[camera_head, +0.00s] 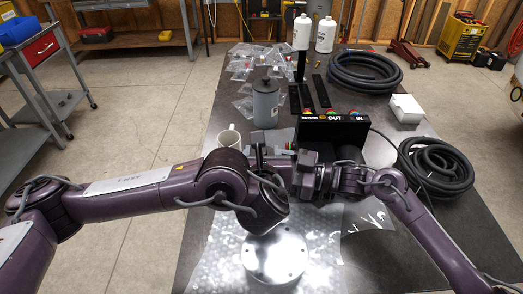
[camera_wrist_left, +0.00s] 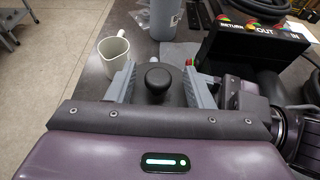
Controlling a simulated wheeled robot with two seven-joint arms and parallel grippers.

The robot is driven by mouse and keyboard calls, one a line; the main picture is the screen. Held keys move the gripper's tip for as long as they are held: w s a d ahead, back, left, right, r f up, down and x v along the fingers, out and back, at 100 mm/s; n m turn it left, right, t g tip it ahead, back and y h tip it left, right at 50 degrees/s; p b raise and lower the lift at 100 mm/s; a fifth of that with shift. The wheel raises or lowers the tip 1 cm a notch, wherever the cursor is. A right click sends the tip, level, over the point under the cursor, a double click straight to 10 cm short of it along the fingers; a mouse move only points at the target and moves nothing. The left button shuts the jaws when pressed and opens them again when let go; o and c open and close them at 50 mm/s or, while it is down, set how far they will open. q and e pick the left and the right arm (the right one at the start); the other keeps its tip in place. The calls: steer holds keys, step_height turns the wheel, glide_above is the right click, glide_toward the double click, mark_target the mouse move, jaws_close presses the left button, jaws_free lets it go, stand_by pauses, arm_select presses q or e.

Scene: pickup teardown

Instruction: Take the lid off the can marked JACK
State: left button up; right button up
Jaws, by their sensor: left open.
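A grey can (camera_head: 265,108) with a knobbed lid (camera_head: 265,84) stands upright behind my grippers; its lower body also shows at the top of the left wrist view (camera_wrist_left: 165,18). I can read no JACK marking. My left gripper (camera_head: 272,153) is open. In the left wrist view a round black knob (camera_wrist_left: 157,77) sits between its spread fingers, with gaps on both sides. What the knob is fixed to is mostly hidden. My right gripper (camera_head: 305,170) is close beside the left one; its jaws are not clear.
A white mug (camera_head: 230,138) stands left of my left gripper. A black box (camera_head: 332,130) marked RETURN, OUT and IN is just behind my right gripper. Coiled hoses (camera_head: 365,72), a white box (camera_head: 406,108), bottles (camera_head: 302,32) and plastic bags (camera_head: 243,75) lie farther off.

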arm_select(q)
steer(key=shift+w+a+f, duration=0.1)
steer(key=shift+w+f, duration=0.05)
steer(key=shift+w, duration=0.35)
jaws_close()
steer(key=shift+r, duration=0.2)
stand_by(0.6)
steer(key=shift+r, duration=0.85)
steer(key=shift+r, duration=0.1)
